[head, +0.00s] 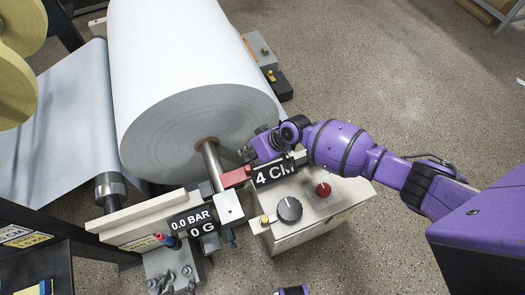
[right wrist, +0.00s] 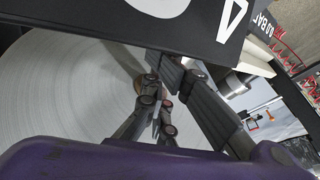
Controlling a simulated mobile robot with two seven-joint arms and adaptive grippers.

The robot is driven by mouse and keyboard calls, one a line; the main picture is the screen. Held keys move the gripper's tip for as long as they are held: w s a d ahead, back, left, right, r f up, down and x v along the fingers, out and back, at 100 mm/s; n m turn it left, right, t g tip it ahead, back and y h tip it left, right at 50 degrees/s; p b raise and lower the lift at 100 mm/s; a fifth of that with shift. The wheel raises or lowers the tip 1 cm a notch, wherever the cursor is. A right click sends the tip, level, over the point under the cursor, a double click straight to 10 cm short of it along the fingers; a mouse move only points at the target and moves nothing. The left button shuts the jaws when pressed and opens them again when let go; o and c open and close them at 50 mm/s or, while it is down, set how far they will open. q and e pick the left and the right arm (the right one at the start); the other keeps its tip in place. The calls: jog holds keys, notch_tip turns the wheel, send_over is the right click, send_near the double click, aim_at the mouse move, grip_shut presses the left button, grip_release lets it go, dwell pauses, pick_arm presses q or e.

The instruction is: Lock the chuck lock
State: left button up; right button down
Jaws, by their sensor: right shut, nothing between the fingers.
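The chuck (head: 229,208), a pale block, sits at the end of the metal shaft (head: 211,163) from the big paper roll. A red lever-like part (head: 235,177) lies beside the chuck; it may be the chuck lock, but I cannot tell its state. My right gripper (head: 258,150) is just above and right of the red part, in front of the roll's end face. In the right wrist view its fingers (right wrist: 160,112) are together and empty, close to the roll. Whether they touch the red part is hidden.
The white paper roll (head: 190,75) fills the upper left.

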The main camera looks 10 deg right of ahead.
aim_at(240, 169)
jog(key=a, duration=0.3)
jog(key=shift+s+r, duration=0.1)
jog(key=shift+s, duration=0.1)
jog(key=shift+a, duration=0.15)
jog(key=v, duration=1.2)
jog(key=shift+s, duration=0.15)
